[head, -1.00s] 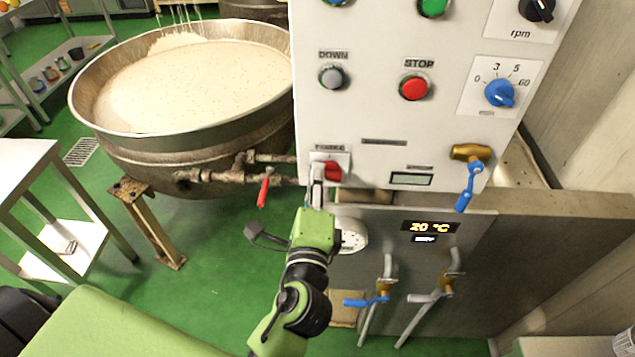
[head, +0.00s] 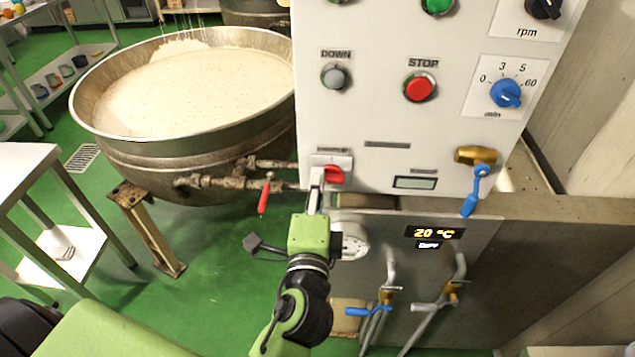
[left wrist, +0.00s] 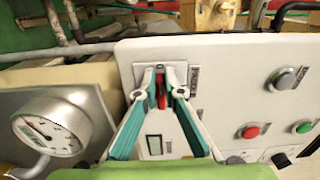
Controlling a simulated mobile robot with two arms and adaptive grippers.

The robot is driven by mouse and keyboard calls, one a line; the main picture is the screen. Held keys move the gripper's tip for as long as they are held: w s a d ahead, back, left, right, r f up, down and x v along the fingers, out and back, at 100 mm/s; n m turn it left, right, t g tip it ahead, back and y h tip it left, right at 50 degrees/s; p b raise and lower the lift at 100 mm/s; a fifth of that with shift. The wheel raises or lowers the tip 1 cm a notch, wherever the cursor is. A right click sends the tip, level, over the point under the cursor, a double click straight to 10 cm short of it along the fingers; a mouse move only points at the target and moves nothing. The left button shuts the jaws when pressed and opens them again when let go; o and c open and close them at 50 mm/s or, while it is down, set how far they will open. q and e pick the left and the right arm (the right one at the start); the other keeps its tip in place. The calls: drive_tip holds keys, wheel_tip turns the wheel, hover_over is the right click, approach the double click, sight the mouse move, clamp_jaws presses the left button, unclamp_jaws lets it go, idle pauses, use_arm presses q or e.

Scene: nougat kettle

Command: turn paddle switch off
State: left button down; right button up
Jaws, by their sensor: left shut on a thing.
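The red paddle switch (head: 334,175) sits on a small white plate at the lower left of the white control panel (head: 385,125). My left gripper (head: 317,188) reaches up to it from below, its fingertips at the switch. In the left wrist view, the red paddle (left wrist: 161,88) shows between the two fingertips of my left gripper (left wrist: 161,84), which are closed on it. The fingers hide part of the switch in the head view. My right gripper is in neither view.
A large kettle (head: 125,135) of pale mix stands left of the panel. A red-handled valve (head: 265,195) is close to my left gripper.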

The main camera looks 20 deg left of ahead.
use_arm(q)
drive_tip(key=c, duration=2.1)
unclamp_jaws()
drive_tip(key=shift+c, duration=0.2)
drive_tip(key=r+m+p, duration=0.1)
drive_tip(key=m+p, duration=0.2)
drive_tip(key=m, duration=0.1)
drive_tip(key=r+m+p, duration=0.1)
drive_tip(key=m+p, duration=0.2)
drive_tip(key=m, duration=0.1)
drive_tip(key=d+r+m+p, duration=0.1)
drive_tip(key=m+p, duration=0.2)
drive_tip(key=m, duration=0.1)
drive_tip(key=shift+w+d+m+p, duration=0.1)
drive_tip(key=shift+w+m+p, duration=0.1)
drive_tip(key=shift+m+p, duration=0.15)
drive_tip(key=m+p, duration=0.1)
drive_tip(key=m, duration=0.1)
drive_tip(key=d+m+p, duration=0.1)
drive_tip(key=m, duration=0.2)
drive_tip(key=shift+w+d+p, duration=0.1)
drive_tip(key=shift+w+p, duration=0.05)
drive_tip(key=shift+p, duration=0.2)
drive_tip(key=shift+s+d+f+m+b, duration=0.25)
drive_tip(key=shift+s+f+m+b, duration=0.1)
drive_tip(key=shift+s+f+b, duration=0.2)
drive_tip(key=b+v, duration=0.3)
drive_tip(key=v, duration=0.9)
drive_tip(key=shift+s+r+b, duration=0.3)
drive_tip(key=shift+s+r, duration=0.05)
